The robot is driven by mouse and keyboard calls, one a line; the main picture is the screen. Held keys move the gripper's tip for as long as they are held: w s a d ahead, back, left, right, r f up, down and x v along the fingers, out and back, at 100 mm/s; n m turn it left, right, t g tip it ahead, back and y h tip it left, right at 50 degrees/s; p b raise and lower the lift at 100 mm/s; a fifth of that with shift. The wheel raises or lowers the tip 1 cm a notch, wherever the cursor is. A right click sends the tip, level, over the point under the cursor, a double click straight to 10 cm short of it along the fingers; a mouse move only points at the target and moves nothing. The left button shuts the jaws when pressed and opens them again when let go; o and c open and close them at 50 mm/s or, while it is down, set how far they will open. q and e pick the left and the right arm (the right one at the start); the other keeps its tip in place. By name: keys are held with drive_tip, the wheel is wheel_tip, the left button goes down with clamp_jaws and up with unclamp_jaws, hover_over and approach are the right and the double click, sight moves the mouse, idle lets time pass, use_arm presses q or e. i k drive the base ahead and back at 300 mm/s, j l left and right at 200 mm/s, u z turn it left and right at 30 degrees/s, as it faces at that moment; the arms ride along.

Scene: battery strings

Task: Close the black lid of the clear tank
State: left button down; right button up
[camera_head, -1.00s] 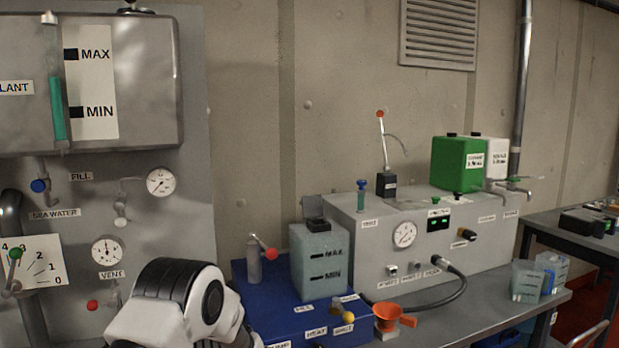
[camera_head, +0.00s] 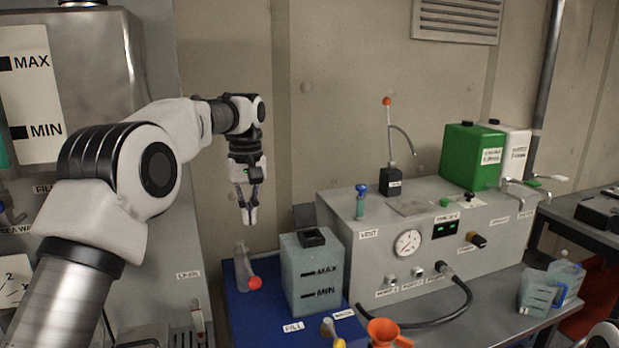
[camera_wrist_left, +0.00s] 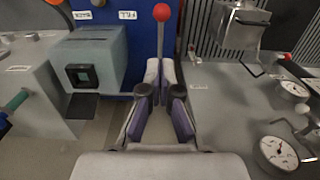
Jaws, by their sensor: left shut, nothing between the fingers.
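The clear tank is a pale grey-blue box (camera_head: 312,275) with MAX and MIN marks, on the blue base in the head view. Its black lid (camera_head: 306,215) stands up open behind the dark filler neck (camera_head: 313,238). In the left wrist view the tank (camera_wrist_left: 108,52) is at the upper left, with the dark lid (camera_wrist_left: 82,108) sticking out flat from its near side, beside the neck (camera_wrist_left: 82,76). My left gripper (camera_head: 250,218) is shut and empty, pointing down, above and left of the tank; its fingers (camera_wrist_left: 160,72) show in the wrist view. My right gripper is not visible.
A red-ball lever (camera_head: 255,283) stands left of the tank, close below my left gripper. Right of the tank is a grey console (camera_head: 350,220) with a gauge and a blue-topped valve (camera_head: 361,190). An orange funnel (camera_head: 385,332) is in front.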

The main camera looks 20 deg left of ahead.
sight(304, 215)
drive_tip(key=i, duration=0.9)
